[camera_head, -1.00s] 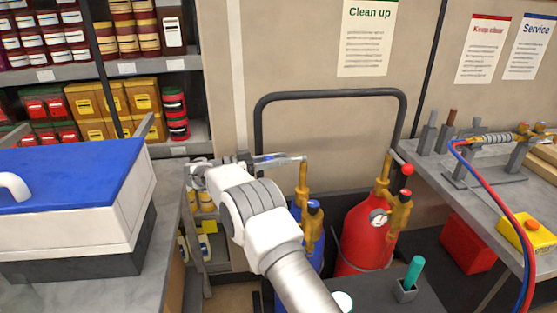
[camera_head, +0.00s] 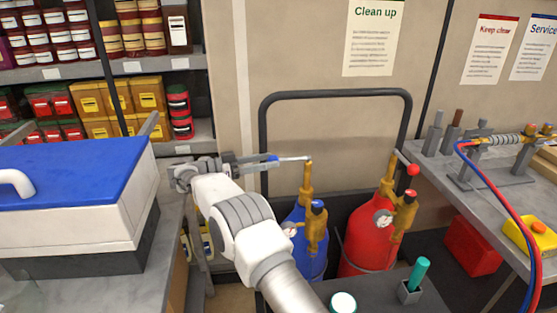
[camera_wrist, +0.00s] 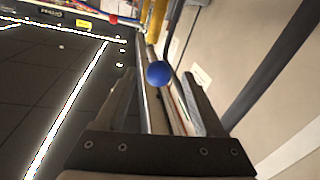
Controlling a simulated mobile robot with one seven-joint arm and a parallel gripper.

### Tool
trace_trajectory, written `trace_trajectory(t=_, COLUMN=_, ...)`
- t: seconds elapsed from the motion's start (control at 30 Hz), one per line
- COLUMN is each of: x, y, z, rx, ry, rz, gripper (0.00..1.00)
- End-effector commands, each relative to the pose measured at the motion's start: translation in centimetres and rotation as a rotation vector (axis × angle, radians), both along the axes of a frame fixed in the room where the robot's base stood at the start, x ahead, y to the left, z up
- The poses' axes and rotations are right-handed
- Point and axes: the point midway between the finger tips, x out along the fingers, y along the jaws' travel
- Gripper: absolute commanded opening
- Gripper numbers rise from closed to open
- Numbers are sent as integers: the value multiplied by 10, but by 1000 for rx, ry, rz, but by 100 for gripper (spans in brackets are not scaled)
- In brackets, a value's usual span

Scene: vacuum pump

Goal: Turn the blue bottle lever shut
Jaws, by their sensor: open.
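The blue bottle (camera_head: 313,255) stands low behind my arm, partly hidden by it, with a brass valve (camera_head: 307,185) on top. Its thin lever (camera_head: 293,158) points left from the valve top and ends in a blue knob (camera_head: 272,157). My gripper (camera_head: 262,161) is at the knob end of the lever, pointing right. In the wrist view the blue knob (camera_wrist: 159,74) shows between my two spread fingers (camera_wrist: 158,78), with gaps on both sides. I cannot tell how deep the knob sits between them.
A red bottle (camera_head: 368,240) with a red-knobbed lever (camera_head: 411,170) stands to the right. A dark rail (camera_head: 335,95) arches behind both bottles. A blue-lidded box (camera_head: 75,180) is on the left bench, close to my wrist. A bench with hoses (camera_head: 500,235) is at right.

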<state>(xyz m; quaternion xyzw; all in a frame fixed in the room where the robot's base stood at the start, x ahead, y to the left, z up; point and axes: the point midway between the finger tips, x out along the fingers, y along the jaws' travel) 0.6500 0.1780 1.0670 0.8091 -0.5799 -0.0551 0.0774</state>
Motion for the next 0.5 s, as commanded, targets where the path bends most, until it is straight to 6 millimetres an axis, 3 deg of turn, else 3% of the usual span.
trace_trajectory(t=0.2, x=-6, y=19, z=0, rx=1, ry=-1, rz=1, gripper=71)
trace_trajectory(t=0.5, x=-7, y=21, z=1, rx=0, ry=-1, rz=0, gripper=71)
